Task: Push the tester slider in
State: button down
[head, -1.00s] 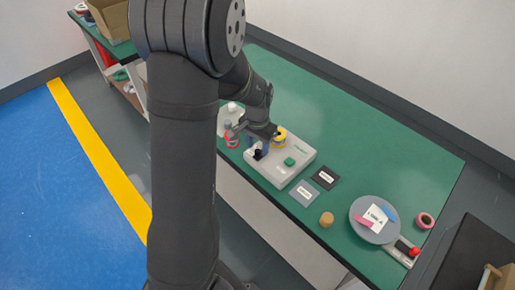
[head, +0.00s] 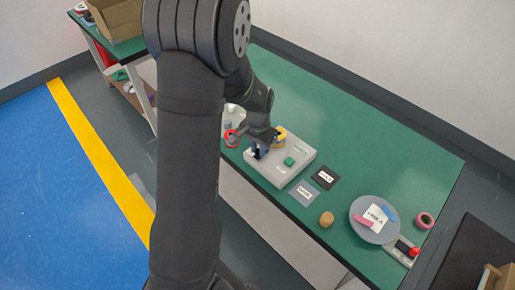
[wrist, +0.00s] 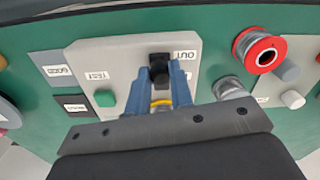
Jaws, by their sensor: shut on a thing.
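The tester (head: 296,164) is a light grey box near the front edge of the green table. It also shows in the wrist view (wrist: 120,65), with a green TEST button (wrist: 104,98) and an OUT label by its slider. The black slider (wrist: 159,62) lies between my blue fingertips, its block end showing just past them. My gripper (wrist: 160,80) is shut on it, low over the tester. In the head view my gripper (head: 262,150) partly hides the slider. How far in the slider sits is hard to tell.
A red spool (wrist: 260,52) and a metal cylinder (wrist: 229,88) stand close beside the tester. A yellow spool (head: 280,135) is just behind my gripper. A grey card (head: 305,193) and a black card (head: 326,177) lie on the other side. The table's back is clear.

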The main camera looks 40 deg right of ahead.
jog(key=shift+d, duration=1.4)
jog(key=c, duration=1.3)
grip_release()
notch_tip(320, 180, up, 18)
jog(key=shift+f, duration=0.25)
jog(key=shift+f, duration=0.15)
notch_tip(320, 180, down, 17)
jog(key=shift+a+f, duration=0.15)
jog(key=shift+a, duration=0.1)
